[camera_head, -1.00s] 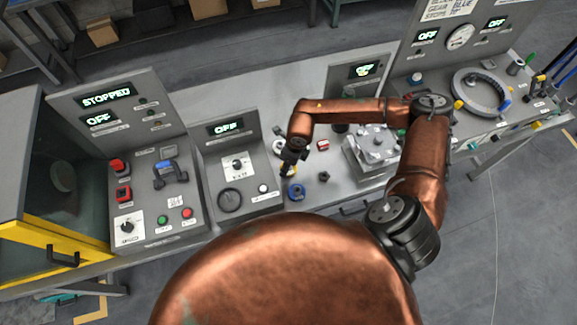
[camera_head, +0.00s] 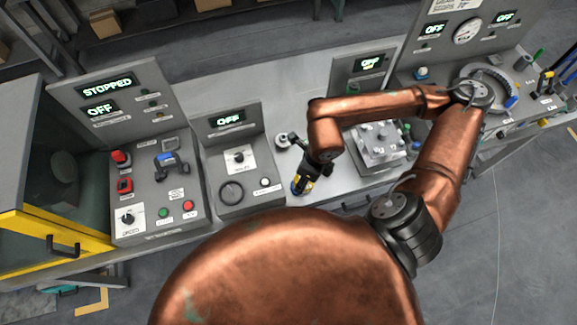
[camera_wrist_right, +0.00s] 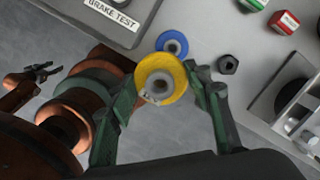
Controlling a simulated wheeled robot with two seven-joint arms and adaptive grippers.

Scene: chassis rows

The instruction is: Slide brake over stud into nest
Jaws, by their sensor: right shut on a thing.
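A yellow ring-shaped part with a grey centre (camera_wrist_right: 160,79), likely the brake, is between the green fingers of my right gripper (camera_wrist_right: 158,92), which is shut on it. A blue ring with a pale centre (camera_wrist_right: 172,43) lies on the bench just beyond it and partly behind it in the right wrist view. In the head view, my right gripper (camera_head: 301,184) is low over the blue ring's spot and mostly covers it. I cannot make out a stud or whether the yellow part touches the blue ring. My left gripper (camera_wrist_right: 46,70) shows open and empty at the left of the wrist view.
A black nut (camera_wrist_right: 228,64) lies right of the blue ring. The brake-test panel (camera_head: 238,170) is to the left.

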